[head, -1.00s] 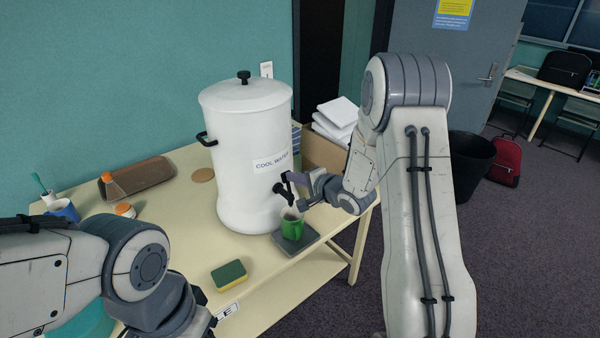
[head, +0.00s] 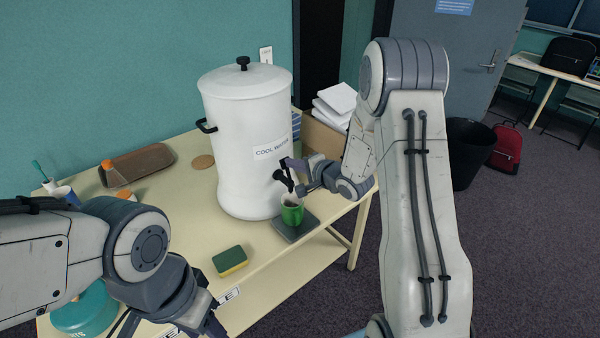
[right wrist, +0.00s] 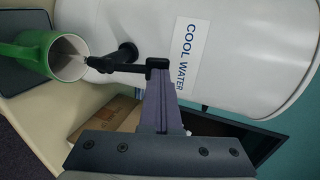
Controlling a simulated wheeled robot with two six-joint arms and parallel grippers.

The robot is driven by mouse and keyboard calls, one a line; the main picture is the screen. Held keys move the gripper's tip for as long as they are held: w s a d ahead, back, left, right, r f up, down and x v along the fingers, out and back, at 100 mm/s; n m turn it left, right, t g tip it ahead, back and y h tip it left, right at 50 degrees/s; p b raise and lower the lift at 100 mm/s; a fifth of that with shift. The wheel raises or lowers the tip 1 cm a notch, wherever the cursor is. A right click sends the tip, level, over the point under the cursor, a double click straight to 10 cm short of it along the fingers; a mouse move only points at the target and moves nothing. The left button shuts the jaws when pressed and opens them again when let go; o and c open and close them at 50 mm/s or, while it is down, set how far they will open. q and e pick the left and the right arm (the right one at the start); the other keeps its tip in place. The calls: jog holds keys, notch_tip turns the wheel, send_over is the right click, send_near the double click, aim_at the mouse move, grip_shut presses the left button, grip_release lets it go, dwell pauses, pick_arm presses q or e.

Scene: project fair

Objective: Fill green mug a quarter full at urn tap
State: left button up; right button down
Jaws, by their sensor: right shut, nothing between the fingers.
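The green mug (head: 292,211) stands upright on a dark grey pad under the urn's black tap (head: 284,179). It also shows in the right wrist view (right wrist: 36,52), its mouth by the spout. A thin pale streak seems to run from spout to mug; the water level is not clear. The white urn (head: 246,112) is labelled COOL WATER. My right gripper (head: 290,164) is shut and empty at the tap; in the right wrist view its fingertips (right wrist: 158,63) appear to touch the upper end of the tap's black lever. My left gripper (head: 212,322) is low at the front, partly out of frame.
The grey pad (head: 309,227) lies near the table's right edge. A yellow-green sponge (head: 230,260) lies in front of the urn. A cardboard box (head: 322,140) with white cloths stands behind the tap.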

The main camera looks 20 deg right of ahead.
pick_arm(q)
jog(key=shift+r, duration=0.1)
pick_arm(e)
jog(key=shift+r, duration=0.1)
dwell(0.7)
jog(key=shift+r+p, duration=0.8)
jog(key=shift+p, duration=0.1)
pick_arm(q)
jog(key=shift+r, duration=0.75)
jog(key=shift+s+d+f+b, duration=0.4)
jog(key=shift+s+d+b, duration=0.05)
jog(key=shift+d, duration=0.05)
pick_arm(e)
jog(key=v, duration=1.4)
jog(key=shift+f, duration=0.15)
